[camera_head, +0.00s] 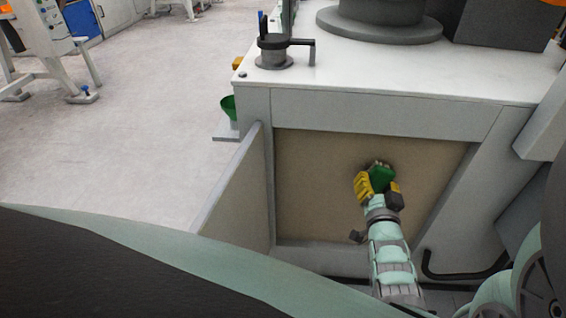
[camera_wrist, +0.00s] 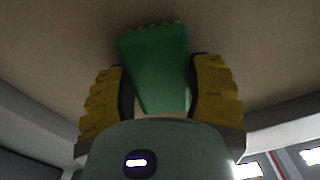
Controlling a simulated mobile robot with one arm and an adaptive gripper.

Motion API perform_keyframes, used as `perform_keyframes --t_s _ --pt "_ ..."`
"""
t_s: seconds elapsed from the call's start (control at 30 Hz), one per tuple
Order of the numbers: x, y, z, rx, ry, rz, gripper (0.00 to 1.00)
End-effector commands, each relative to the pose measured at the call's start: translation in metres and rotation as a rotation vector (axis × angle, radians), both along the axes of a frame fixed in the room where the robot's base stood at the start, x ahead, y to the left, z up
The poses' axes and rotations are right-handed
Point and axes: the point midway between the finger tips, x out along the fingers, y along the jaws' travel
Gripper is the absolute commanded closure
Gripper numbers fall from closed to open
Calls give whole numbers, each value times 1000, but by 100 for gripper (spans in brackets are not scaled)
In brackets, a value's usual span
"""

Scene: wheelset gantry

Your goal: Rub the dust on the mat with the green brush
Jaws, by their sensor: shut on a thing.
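My gripper (camera_head: 377,189), with yellow finger pads, is shut on the green brush (camera_head: 381,178) in front of the tan mat (camera_head: 318,180), which fills the recess of the white cabinet. In the wrist view the green brush (camera_wrist: 158,65) stands between the two yellow fingers (camera_wrist: 158,92), its bristle end pointing at the brown mat surface (camera_wrist: 240,30). The bristles look to be at or very close to the mat; exact contact is hard to tell. A small darker patch, perhaps dust, shows around the brush head; the brush and gripper hide part of it.
An open door panel (camera_head: 236,195) sticks out at the left of the recess. A grey fixture with a handle (camera_head: 274,50) stands on the cabinet top (camera_head: 340,75). A green funnel-like cup (camera_head: 229,106) is at its left side. A black bar (camera_head: 465,270) lies low right.

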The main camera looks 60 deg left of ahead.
Motion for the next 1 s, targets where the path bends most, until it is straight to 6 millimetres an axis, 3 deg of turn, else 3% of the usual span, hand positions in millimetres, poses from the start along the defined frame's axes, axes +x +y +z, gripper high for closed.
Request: perform_keyframes --t_s 0.47,1.0 --pt "-25 21 1 4 -1 0 84" --pt "-23 20 16 1 -2 0 84"
